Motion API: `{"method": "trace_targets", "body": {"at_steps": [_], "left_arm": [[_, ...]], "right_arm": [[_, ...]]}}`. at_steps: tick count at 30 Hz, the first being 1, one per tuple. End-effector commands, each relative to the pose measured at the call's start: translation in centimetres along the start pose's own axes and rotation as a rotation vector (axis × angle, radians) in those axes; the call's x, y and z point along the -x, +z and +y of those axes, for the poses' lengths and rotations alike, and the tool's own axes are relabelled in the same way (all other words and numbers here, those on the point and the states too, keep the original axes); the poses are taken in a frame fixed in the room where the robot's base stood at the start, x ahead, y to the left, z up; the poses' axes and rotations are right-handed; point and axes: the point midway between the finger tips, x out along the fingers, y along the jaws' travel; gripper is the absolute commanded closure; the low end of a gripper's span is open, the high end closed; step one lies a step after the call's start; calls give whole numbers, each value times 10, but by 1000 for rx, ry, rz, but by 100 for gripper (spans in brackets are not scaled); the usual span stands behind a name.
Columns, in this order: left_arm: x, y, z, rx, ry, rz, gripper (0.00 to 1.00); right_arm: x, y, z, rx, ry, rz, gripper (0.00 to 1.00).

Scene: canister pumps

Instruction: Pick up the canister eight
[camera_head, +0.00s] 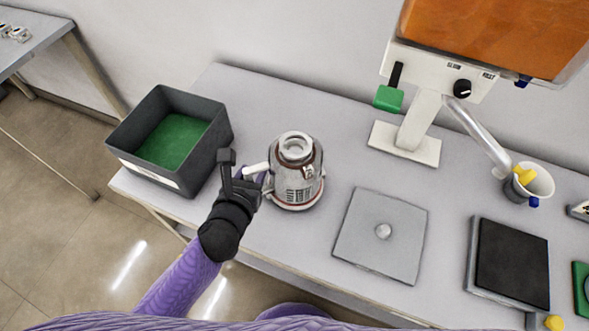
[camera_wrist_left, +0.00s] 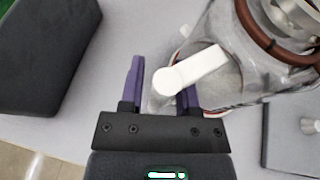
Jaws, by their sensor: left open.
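The canister (camera_head: 294,176) is a grey metal-looking vessel with a reddish-brown band and a round top opening, standing upright on the table. Its white handle or spout (camera_head: 257,168) sticks out to the left. I cannot read a number on it. My left gripper (camera_head: 247,178) is open at the canister's left side. In the left wrist view the canister (camera_wrist_left: 225,75) fills the upper right, and its white part (camera_wrist_left: 190,70) reaches across the space ahead of the open left gripper (camera_wrist_left: 160,95). The right finger is partly hidden by it. Contact cannot be told. My right gripper is not in view.
A dark bin (camera_head: 216,150) with a green floor stands left of the canister. Right are a grey plate with a knob (camera_head: 380,250), a black-topped pad (camera_head: 512,262), a dispenser (camera_head: 405,145) with an orange tank, and a cup (camera_head: 540,180). The table's front edge is close.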

Motion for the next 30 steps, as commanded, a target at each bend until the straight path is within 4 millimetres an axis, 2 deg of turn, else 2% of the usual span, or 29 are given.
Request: {"method": "trace_targets", "body": {"at_steps": [7,12,13,26,29,30], "left_arm": [[-4,0,0,2,-1,0,59],[-4,0,0,2,0,1,95],[-4,0,0,2,0,1,100],[-3,3,0,2,-1,-1,100],[5,22,0,-2,-1,-5,100],[10,34,0,-2,-2,-6,100]], "right_arm": [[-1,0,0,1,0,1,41],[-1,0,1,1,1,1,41],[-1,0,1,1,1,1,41],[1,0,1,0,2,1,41],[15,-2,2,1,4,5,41],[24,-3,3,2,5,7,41]]}}
